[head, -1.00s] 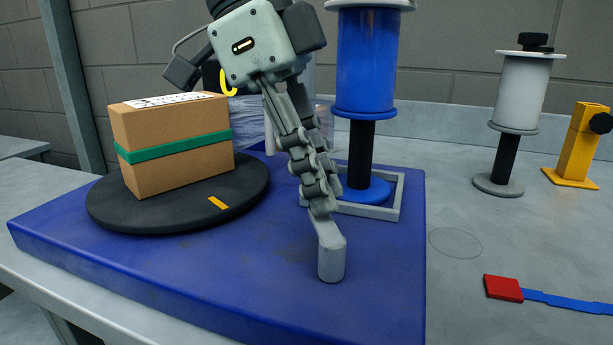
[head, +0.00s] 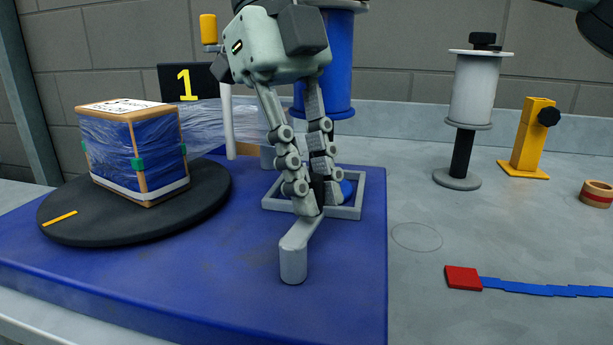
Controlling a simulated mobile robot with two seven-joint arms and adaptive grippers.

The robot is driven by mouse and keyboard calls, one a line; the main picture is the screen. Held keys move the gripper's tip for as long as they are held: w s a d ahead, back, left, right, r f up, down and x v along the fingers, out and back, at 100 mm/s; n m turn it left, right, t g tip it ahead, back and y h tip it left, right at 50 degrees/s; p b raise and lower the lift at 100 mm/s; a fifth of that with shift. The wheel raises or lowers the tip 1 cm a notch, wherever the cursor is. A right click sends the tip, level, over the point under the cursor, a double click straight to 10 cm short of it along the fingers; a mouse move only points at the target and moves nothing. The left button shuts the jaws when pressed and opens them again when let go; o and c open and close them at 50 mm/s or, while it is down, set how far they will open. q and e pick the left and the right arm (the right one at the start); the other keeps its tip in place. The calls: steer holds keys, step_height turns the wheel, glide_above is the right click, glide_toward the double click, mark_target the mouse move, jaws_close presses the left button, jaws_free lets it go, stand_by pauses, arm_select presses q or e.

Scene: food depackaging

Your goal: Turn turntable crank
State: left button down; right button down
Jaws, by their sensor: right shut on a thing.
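The black round turntable (head: 120,222) sits on the left of a blue base (head: 230,275), with an orange mark (head: 60,218) at its front left. A cardboard box (head: 135,155) stands upright on it, with clear film and green strips on its sides. The grey crank (head: 293,258) stands at the base's front, its arm slanting back right. My right gripper (head: 316,200) reaches down from above and is shut on the crank's far end; its fingers hide the grip. My left gripper is not in view.
Stretched film (head: 215,122) runs from the box toward a blue roll (head: 335,75) behind my gripper. A white roll (head: 475,90), yellow stand (head: 530,140), tape roll (head: 596,194) and blue strap with red end (head: 463,278) are at right. A "1" sign (head: 187,83) stands behind.

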stand_by(0.5)
steer(key=c, duration=1.4)
jaws_free()
steer(key=shift+c, duration=0.2)
